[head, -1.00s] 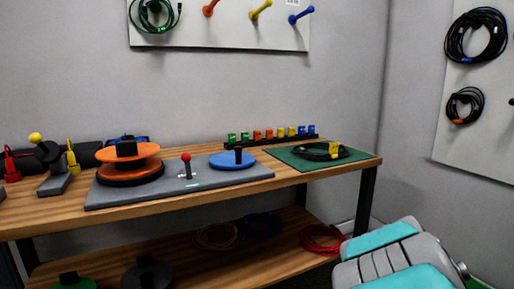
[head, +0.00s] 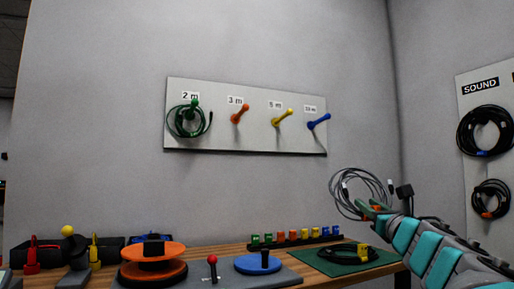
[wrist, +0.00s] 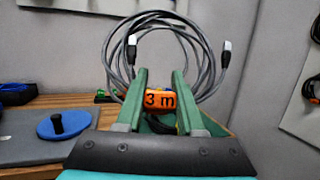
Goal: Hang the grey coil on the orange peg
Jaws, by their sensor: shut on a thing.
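The grey coil (head: 374,176) is held up in my gripper (head: 372,209), to the right of the peg board and above the table's right end. In the wrist view the grey coil (wrist: 196,45) stands as upright loops beyond the fingers, with two plug ends hanging at its sides. An orange "3 m" tag (wrist: 159,100) sits between the green fingers of my gripper (wrist: 158,88), which are shut on the coil. The orange peg (head: 240,114) sticks out of the wall board under the "3 m" label, left of the coil, and is empty.
The white board (head: 250,145) also carries a green coil (head: 186,121) on the green peg, an empty yellow peg (head: 282,117) and an empty blue peg (head: 318,121). A black coil (head: 345,252) lies on a green mat below. More black coils (head: 485,131) hang at right.

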